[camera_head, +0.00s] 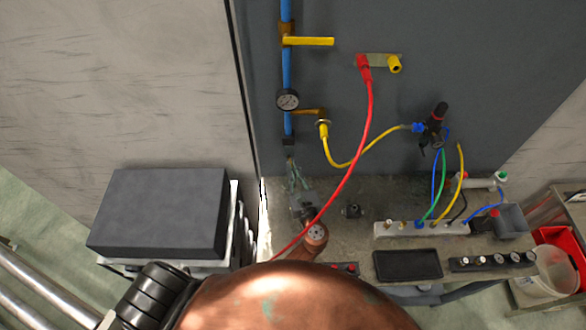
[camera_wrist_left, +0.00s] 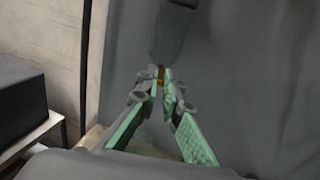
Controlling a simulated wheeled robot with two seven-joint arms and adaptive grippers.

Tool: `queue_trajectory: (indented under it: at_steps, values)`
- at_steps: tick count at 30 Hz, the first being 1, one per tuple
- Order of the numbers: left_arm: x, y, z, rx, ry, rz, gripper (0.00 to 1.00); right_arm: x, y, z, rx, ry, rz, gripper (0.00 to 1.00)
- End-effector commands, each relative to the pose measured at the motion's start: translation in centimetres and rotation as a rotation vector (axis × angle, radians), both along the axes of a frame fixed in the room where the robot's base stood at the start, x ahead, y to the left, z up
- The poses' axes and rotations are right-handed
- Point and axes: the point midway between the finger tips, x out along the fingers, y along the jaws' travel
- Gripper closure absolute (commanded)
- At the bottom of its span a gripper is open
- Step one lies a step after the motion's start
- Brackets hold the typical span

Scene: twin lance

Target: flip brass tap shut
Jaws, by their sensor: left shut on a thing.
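The brass tap (camera_head: 287,36) sits high on the blue vertical pipe (camera_head: 287,68) against the dark grey panel. Its yellow handle (camera_head: 312,41) points right, across the pipe. My left gripper (camera_head: 291,161) is far below it, just under the pipe's dark lower end (camera_head: 288,141). In the left wrist view my left gripper (camera_wrist_left: 163,82) has its green-padded fingers closed together around a small orange-brown thing (camera_wrist_left: 161,74). What that thing is cannot be made out. A blurred grey-green shape (camera_wrist_left: 172,38) lies beyond the fingertips. My right gripper is out of view.
A round gauge (camera_head: 288,99) and a brass branch with a yellow hose (camera_head: 345,165) are on the panel above my left gripper. A red hose (camera_head: 362,150) hangs in front of the bench. A dark box (camera_head: 160,212) stands left. A manifold (camera_head: 420,229) and black tray (camera_head: 407,265) lie right.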

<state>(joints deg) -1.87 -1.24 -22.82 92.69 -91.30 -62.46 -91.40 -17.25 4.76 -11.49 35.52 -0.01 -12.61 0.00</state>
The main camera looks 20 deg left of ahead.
Motion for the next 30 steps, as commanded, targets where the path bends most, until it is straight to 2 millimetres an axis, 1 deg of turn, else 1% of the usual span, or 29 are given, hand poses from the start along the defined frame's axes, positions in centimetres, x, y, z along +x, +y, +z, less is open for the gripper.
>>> queue_trajectory:
  at_steps: [8,10,15,18,24,30]
  values:
    - [0.0,0.0,0.0,0.0,0.0,-0.001,1.0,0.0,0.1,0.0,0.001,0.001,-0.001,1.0]
    - [-0.1,0.2,0.1,0.002,0.001,-0.013,1.0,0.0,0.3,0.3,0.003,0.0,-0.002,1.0]
    - [-0.5,0.8,0.4,0.009,0.002,-0.116,1.0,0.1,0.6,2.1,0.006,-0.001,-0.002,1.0]
    - [-0.6,1.1,0.3,0.006,0.0,-0.185,1.0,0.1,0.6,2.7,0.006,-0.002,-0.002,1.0]
    - [-0.8,1.3,0.2,0.002,-0.001,-0.262,1.0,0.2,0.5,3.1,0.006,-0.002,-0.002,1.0]
    - [-0.8,1.3,0.0,0.0,-0.001,-0.269,1.0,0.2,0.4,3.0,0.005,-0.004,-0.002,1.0]
